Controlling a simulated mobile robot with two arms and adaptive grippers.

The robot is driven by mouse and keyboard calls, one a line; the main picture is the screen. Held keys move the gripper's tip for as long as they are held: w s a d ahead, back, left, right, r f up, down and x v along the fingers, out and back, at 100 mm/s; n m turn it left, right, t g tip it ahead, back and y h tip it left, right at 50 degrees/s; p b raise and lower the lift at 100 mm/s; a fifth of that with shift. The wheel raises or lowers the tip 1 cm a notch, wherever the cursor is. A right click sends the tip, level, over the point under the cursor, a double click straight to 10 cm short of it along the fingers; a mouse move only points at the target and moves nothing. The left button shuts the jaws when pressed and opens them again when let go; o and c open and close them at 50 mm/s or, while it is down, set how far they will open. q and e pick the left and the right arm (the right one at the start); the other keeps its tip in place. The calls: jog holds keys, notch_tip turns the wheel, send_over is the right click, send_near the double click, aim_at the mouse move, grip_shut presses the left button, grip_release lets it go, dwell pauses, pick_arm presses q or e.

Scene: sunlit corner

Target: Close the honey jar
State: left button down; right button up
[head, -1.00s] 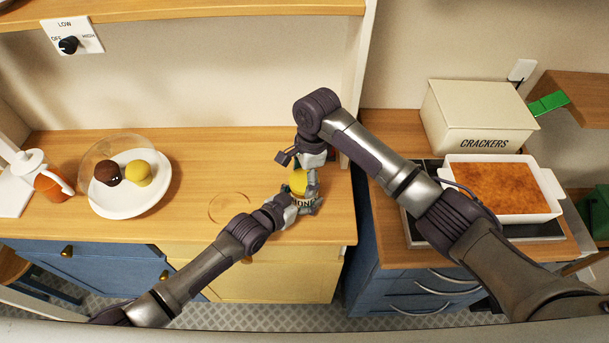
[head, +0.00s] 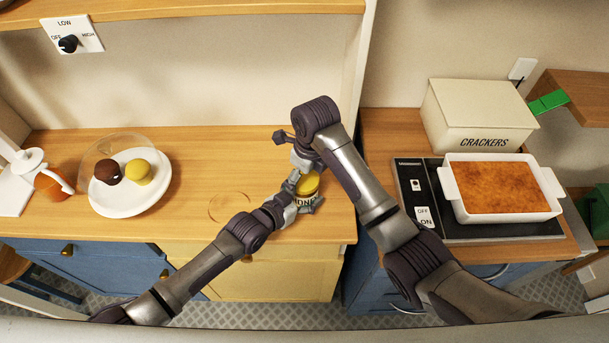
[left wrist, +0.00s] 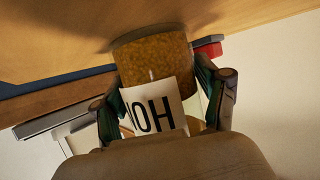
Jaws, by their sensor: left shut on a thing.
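The honey jar (head: 304,200) stands on the wooden counter with a yellow top (head: 309,184); I cannot tell whether that lid is fully seated. My left gripper (head: 300,207) is shut around the jar's body from the near side. In the left wrist view the jar (left wrist: 153,65) shows amber sides and an upside-down label between the two fingers (left wrist: 165,100); its top is hidden there. My right gripper (head: 297,172) is just above and left of the yellow top. Its fingers are small and partly covered, so their opening is unclear.
An orange-and-white pot (head: 50,184) is at far left. A white baking dish (head: 551,192) sits on a cooktop (head: 408,180) at right, before a crackers box (head: 475,115). The middle counter is clear.

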jog(key=shift+a, duration=0.1)
jog(key=shift+r, duration=2.25)
jog(key=shift+c, duration=0.4)
